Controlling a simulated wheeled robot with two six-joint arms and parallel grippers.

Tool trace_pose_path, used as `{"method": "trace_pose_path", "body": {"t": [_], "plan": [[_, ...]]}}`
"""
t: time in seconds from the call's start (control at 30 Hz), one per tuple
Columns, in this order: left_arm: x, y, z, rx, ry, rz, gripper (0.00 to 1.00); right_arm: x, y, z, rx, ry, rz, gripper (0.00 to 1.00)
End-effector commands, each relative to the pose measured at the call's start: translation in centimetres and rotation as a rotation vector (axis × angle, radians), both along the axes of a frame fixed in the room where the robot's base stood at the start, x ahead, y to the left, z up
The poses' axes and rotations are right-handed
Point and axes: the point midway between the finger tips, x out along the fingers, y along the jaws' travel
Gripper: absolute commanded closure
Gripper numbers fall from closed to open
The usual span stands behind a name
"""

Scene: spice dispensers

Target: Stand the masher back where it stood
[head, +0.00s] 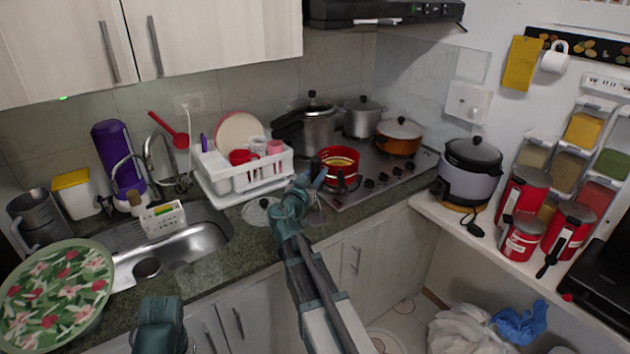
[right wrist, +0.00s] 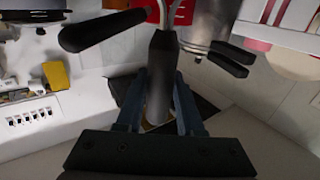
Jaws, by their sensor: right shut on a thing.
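My right gripper (head: 311,182) is over the counter's front edge, just in front of the red pot (head: 341,167) at the hob. In the right wrist view its fingers (right wrist: 160,105) are shut on a thick dark upright handle, which I take to be the masher's (right wrist: 160,75). A pale metal part shows at the far end of the handle, cut off by the picture's top edge. In the head view the masher is mostly hidden by the gripper, and I cannot tell whether its head touches anything. My left gripper is not in view; only a teal part of my left arm shows.
A white dish rack (head: 245,176) stands left of the red pot. A round lid (head: 262,211) lies on the counter before it. Steel pots (head: 318,130) and an orange pot (head: 398,136) crowd the hob (head: 378,180). A rice cooker (head: 470,172) stands on the right shelf.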

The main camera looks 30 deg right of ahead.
Motion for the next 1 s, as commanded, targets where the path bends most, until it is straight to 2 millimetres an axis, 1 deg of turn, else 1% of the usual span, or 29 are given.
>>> {"method": "trace_pose_path", "body": {"t": [0.17,0.33,0.37,0.5,0.53,0.77,0.87,0.97,1.0], "plan": [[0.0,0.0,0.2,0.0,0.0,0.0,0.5,0.0,0.0,0.2,-0.001,0.0,0.0,1.0],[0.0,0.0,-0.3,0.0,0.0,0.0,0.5,0.0,0.0,-0.3,-0.001,0.001,0.0,1.0],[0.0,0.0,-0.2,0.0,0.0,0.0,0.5,0.0,0.0,-0.2,0.0,0.0,0.0,0.6],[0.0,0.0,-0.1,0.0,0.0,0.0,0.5,0.0,0.0,-0.1,0.0,0.0,0.0,0.35],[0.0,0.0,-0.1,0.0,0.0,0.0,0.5,0.0,0.0,-0.1,0.0,0.0,0.0,0.33],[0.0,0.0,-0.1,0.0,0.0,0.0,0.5,0.0,0.0,-0.1,0.0,0.0,0.0,0.33],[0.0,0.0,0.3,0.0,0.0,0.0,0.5,0.0,0.0,0.3,0.0,0.0,0.0,0.33],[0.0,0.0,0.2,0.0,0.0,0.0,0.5,-0.8,0.9,0.2,0.0,0.0,0.002,0.33],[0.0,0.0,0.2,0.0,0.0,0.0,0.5,-1.3,1.5,0.1,0.0,0.0,0.003,0.33]]}}
